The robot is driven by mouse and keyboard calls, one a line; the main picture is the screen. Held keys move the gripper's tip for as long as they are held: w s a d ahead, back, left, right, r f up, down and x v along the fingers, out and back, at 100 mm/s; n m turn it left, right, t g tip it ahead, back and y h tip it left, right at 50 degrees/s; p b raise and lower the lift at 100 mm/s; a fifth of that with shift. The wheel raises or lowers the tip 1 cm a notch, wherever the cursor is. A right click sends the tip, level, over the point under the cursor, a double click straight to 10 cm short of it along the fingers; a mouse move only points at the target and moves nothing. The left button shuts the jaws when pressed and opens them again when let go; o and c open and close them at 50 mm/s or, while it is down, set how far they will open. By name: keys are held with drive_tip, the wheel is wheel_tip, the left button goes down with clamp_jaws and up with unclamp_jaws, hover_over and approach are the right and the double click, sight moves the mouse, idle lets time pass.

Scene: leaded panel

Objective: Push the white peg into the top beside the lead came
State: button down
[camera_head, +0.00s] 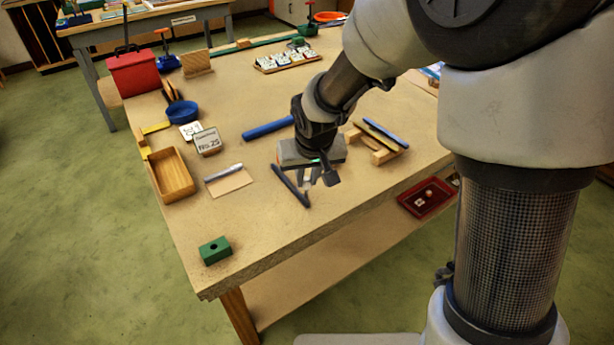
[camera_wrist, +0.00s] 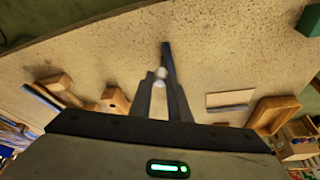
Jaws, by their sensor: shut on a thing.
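My gripper (camera_head: 322,180) hangs over the front middle of the wooden table. In the wrist view my gripper (camera_wrist: 161,84) is shut on the small white peg (camera_wrist: 160,72), whose pale end shows between the fingertips. The lead came (camera_head: 290,186) is a dark grey bar lying on the table just left of the gripper. In the wrist view the came (camera_wrist: 168,58) runs away from the fingertips, right beside the peg. I cannot tell whether the peg touches the table top or stands just above it. The peg is not clear in the head view.
A green block with a hole (camera_head: 214,250) sits near the front left corner. A wooden tray (camera_head: 172,175) and a card with a pale stick (camera_head: 228,180) lie left. A blue bar (camera_head: 268,128) lies behind; wooden blocks with bars (camera_head: 384,156) stand right. The front table is mostly clear.

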drive_tip(key=shift+f+b, duration=0.3)
drive_tip(key=shift+f, duration=0.15)
drive_tip(key=c, duration=1.6)
unclamp_jaws()
drive_tip(key=shift+r, duration=0.15)
drive_tip(key=p+v, duration=0.2)
drive_tip(key=v, duration=1.5)
drive_tip(key=s+d+r+p, duration=0.3)
drive_tip(key=s+d+r, duration=0.1)
drive_tip(key=s, duration=0.1)
drive_tip(key=s+d+r+m+p, duration=0.1)
drive_tip(key=s+d+r+p, duration=0.2)
drive_tip(key=s+d+r, duration=0.1)
drive_tip(key=s+d+r+m+t+h+p, duration=0.1)
drive_tip(key=s+d+r+p, duration=0.2)
drive_tip(key=s, duration=0.4)
drive_tip(key=shift+d+r, duration=0.7)
drive_tip(key=shift+d, duration=0.2)
